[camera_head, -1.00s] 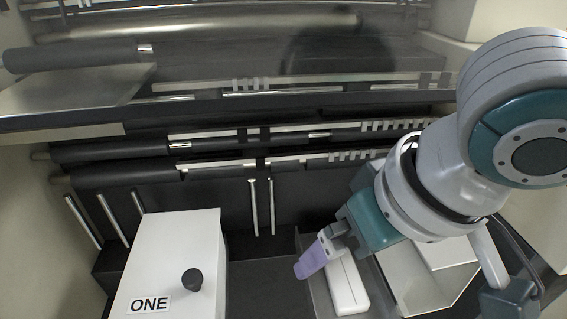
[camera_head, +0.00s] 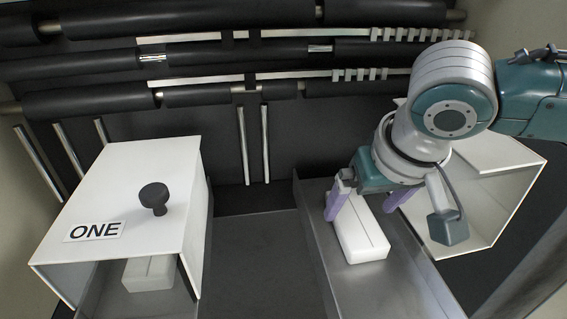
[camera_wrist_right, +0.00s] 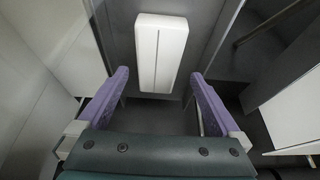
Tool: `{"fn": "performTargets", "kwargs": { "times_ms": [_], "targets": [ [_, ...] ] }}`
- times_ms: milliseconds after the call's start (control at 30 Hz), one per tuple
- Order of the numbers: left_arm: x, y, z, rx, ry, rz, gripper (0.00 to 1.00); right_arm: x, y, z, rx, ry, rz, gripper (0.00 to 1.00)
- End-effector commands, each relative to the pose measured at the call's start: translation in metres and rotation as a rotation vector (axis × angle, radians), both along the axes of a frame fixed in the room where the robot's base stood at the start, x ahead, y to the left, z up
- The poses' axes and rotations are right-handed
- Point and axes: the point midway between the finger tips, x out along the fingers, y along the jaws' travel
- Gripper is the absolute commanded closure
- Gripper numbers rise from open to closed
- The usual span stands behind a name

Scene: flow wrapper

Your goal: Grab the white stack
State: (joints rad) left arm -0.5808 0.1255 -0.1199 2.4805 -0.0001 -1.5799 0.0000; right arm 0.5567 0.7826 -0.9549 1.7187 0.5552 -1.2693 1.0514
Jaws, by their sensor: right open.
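A white stack (camera_head: 357,229) with a lengthwise seam lies in the right metal tray (camera_head: 322,248). My right gripper (camera_head: 366,205) is open over it, with one purple finger to its left and the other to its right. In the right wrist view the white stack (camera_wrist_right: 160,52) lies beyond the fingertips, between their lines, and my right gripper (camera_wrist_right: 160,75) is open and empty. A second white stack (camera_head: 150,272) sits under the white cover marked ONE (camera_head: 125,200). My left gripper is not in view.
A tilted white cover (camera_head: 488,185) stands right of my right gripper. Dark rollers and rails (camera_head: 215,93) span the back. The dark gap (camera_head: 255,235) between the two trays is clear. A black knob (camera_head: 154,196) sticks up from the left cover.

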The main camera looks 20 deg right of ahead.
Motion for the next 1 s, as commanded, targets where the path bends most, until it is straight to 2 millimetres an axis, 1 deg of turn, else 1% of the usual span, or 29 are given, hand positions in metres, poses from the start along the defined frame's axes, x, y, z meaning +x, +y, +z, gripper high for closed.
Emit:
{"fn": "performTargets", "kwargs": {
  "times_ms": [33, 200, 300, 500, 567, 1000],
  "targets": [
    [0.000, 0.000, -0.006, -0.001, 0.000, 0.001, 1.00, 0.003, -0.003, -0.011, -0.002, 0.002, -0.002, 0.00],
    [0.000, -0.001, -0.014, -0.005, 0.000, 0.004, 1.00, 0.012, -0.006, -0.033, -0.001, 0.000, 0.001, 0.00],
    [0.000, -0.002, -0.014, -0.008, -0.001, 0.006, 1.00, 0.014, -0.006, -0.037, -0.001, -0.001, 0.002, 0.00],
    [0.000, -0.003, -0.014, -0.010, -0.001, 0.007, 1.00, 0.014, -0.006, -0.037, 0.000, -0.001, 0.003, 0.00],
    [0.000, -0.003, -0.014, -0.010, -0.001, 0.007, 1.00, 0.014, -0.006, -0.037, -0.001, -0.001, 0.003, 0.06],
    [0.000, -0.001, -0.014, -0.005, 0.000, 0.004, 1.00, 0.014, -0.007, -0.037, -0.001, 0.000, 0.002, 0.55]
  ]
}}
